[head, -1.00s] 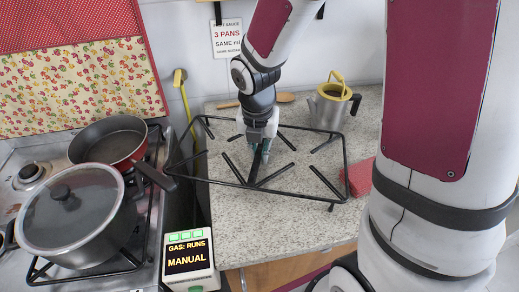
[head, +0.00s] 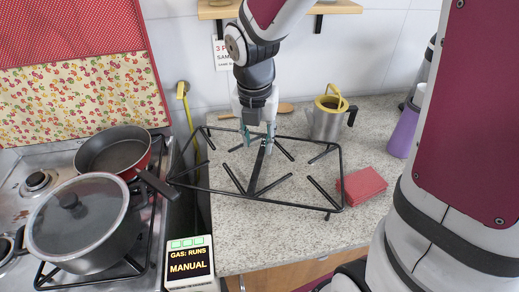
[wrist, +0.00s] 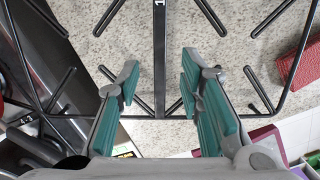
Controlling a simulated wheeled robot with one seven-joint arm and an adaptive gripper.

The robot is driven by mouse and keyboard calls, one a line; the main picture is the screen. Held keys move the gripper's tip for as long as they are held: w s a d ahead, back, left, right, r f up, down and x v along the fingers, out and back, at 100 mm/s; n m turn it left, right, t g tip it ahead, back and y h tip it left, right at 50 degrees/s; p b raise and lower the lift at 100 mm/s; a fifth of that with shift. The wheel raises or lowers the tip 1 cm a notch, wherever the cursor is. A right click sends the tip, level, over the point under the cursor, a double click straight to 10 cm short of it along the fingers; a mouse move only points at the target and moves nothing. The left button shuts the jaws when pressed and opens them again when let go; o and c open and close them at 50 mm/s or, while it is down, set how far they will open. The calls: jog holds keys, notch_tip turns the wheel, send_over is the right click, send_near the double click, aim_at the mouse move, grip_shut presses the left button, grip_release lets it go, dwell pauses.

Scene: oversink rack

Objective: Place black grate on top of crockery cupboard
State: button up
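The black grate (head: 284,203), a wire frame with inner bars, lies over the left part of a speckled stone-topped unit (head: 290,235) with a wooden front. No label shows whether this unit is the crockery cupboard. The grate's left corner reaches past the top's left edge, close to the frying pan's handle. My gripper (head: 258,137) is above the grate's centre. In the wrist view my gripper (wrist: 160,90) has its teal-padded fingers wide apart, with a gap on both sides of the grate's central bar (wrist: 159,50). I cannot tell whether every foot touches the top.
The stove on the left holds a lidded pot (head: 82,222) and a frying pan (head: 118,153). A kettle (head: 328,115), a red block (head: 362,186) and a purple container (head: 404,130) stand on the stone top. A gas sign (head: 188,262) stands at front left.

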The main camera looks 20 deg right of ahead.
jog(key=s+r+m+t, duration=0.1)
jog(key=s+r+m, duration=0.5)
jog(key=s+m, duration=0.4)
jog(key=s+d+r+m+t+y, duration=0.1)
jog(key=s+r+m, duration=0.5)
jog(key=m, duration=1.3)
jog(key=s, duration=0.4)
jog(key=shift+s, duration=0.4)
jog(key=shift+p, duration=0.3)
notch_tip(320, 180, up, 2)
jog(key=shift+r+t+p, duration=0.15)
jog(key=shift+t+p, duration=0.25)
jog(key=shift+p, duration=0.4)
